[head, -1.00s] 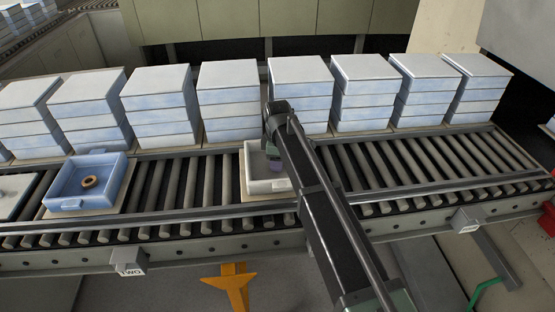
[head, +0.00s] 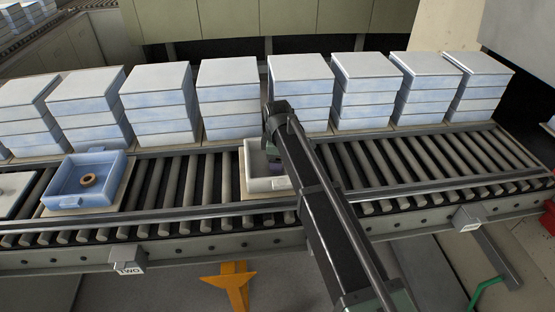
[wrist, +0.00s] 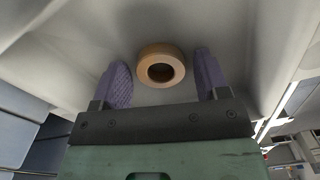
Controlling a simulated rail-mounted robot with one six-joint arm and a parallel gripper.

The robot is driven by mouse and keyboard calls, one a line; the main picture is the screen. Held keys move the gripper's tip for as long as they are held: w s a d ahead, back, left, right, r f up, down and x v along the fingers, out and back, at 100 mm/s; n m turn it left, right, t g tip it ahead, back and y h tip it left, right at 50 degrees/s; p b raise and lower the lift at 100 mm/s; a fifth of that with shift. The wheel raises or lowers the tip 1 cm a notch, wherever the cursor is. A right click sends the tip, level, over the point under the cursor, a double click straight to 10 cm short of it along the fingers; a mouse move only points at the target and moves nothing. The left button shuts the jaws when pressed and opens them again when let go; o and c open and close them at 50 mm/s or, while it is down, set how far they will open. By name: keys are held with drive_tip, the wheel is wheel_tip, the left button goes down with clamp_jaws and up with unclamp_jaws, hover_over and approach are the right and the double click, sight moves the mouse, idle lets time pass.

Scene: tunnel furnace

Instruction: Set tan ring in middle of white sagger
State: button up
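The white sagger (head: 268,184) sits on the roller conveyor, partly hidden behind my arm. In the wrist view the tan ring (wrist: 161,66) lies flat on the pale floor of the sagger (wrist: 75,55). My gripper (wrist: 162,75) is open, with its two purple fingers on either side of the ring and a visible gap on each side. In the head view my gripper (head: 274,160) is low inside the white sagger, and the ring there is hidden.
A blue sagger (head: 121,178) holding a brown ring (head: 88,181) stands to the left on the conveyor. Stacks of pale blue saggers (head: 228,100) line the back. Bare rollers (head: 187,182) lie between the two saggers, and more (head: 430,160) lie to the right.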

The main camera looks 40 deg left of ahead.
drive_tip(key=shift+o, duration=0.8)
wheel_tip(320, 180, up, 11)
drive_tip(key=p, duration=1)
drive_tip(key=shift+p, duration=0.4)
drive_tip(key=shift+f, duration=0.1)
